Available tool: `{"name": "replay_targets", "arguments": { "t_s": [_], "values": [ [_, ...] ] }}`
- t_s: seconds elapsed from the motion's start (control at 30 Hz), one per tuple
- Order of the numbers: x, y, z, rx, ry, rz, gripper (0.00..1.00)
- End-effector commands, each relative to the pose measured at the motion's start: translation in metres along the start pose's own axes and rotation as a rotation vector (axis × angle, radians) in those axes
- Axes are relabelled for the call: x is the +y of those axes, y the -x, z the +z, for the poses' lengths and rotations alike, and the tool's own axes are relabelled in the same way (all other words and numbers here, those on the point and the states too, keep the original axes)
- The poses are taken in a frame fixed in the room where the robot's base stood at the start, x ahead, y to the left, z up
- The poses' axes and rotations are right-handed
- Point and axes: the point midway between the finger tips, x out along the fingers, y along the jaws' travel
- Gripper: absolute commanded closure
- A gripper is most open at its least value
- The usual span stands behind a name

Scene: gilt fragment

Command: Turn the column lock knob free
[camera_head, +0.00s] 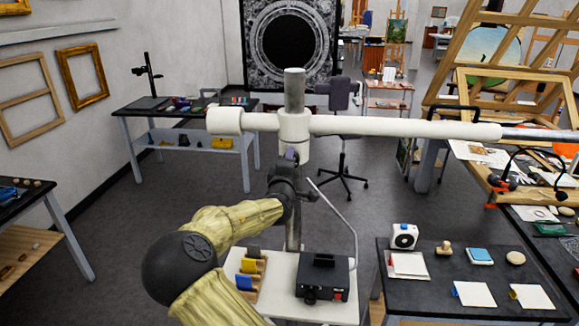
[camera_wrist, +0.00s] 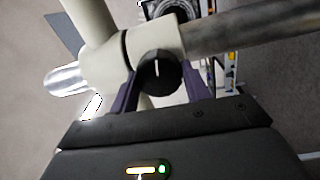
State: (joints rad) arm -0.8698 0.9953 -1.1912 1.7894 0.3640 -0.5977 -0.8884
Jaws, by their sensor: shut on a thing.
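The column lock knob (camera_wrist: 157,75) is round and black with a white line, which stands nearly upright in the wrist view. It sits on the cream collar (camera_wrist: 108,66), which clamps a bare metal column. In the head view the collar (camera_head: 294,131) is on the upright column (camera_head: 294,90), with a long cream boom (camera_head: 400,126) crossing it. My gripper (camera_wrist: 158,86) has a dark purple finger on each side of the knob and is shut on it. In the head view my gripper (camera_head: 290,158) is just below the collar and the knob is hidden.
A white stand base (camera_head: 275,297) holds a black box device (camera_head: 324,276) and small coloured blocks (camera_head: 249,268) below my arm. A dark table (camera_head: 430,300) with cards and small items is at right. Open floor lies to the left of the column.

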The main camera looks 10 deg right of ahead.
Motion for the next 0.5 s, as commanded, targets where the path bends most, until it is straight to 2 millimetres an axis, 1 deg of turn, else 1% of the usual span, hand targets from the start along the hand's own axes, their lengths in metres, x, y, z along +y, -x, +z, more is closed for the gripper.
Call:
{"name": "replay_targets", "arguments": {
  "t_s": [0.43, 0.47, 0.5],
  "values": [
    [-0.0013, 0.0004, -0.0013, 0.003, 0.016, -0.002, 0.76],
    [-0.0013, 0.0004, -0.0012, 0.003, 0.016, -0.002, 0.52],
    [-0.0013, 0.0004, -0.0012, 0.003, 0.016, -0.002, 0.44]
  ]
}}
